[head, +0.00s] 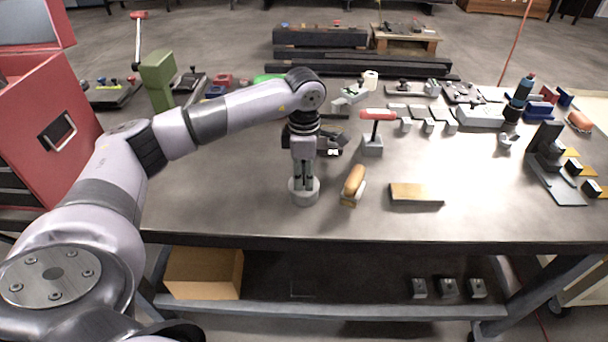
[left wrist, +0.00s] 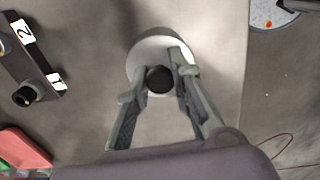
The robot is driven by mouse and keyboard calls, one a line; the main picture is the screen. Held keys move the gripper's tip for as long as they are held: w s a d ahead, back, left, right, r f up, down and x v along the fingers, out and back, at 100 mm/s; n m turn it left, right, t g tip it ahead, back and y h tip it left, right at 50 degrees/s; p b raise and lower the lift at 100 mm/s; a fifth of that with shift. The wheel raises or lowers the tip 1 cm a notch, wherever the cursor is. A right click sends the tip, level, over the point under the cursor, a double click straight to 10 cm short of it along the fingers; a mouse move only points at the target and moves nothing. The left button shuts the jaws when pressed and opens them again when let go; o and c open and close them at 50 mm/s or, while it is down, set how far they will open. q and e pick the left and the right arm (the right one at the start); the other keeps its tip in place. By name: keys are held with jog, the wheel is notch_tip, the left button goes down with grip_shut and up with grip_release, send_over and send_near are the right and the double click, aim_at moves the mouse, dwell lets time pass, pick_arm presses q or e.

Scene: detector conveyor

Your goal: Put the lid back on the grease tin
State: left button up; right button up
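A light grey round tin (head: 303,196) stands upright near the front edge of the workbench. My left gripper (head: 303,184) points straight down at its top, with the fingertips at the tin's upper end. In the left wrist view, a round grey top (left wrist: 150,53) with a black knob (left wrist: 160,79) lies between the fingers of my left gripper (left wrist: 158,72). The fingers stand apart on either side of the knob, and a small gap seems to show. I cannot tell whether the lid is seated on the tin. My right gripper is not in view.
A wooden-handled brush (head: 353,184) and a wood-topped block (head: 416,192) lie right of the tin. A red-handled tool in a grey block (head: 372,145) stands behind. A black numbered rail (left wrist: 30,58) shows in the wrist view. The bench front left of the tin is clear.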

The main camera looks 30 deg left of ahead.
pick_arm(q)
jog(key=o, duration=0.6)
jog(key=shift+c, duration=0.2)
jog(key=o, duration=0.5)
jog(key=shift+r, duration=0.1)
jog(key=shift+r+p, duration=2.15)
jog(key=shift+r, duration=1.3)
grip_shut()
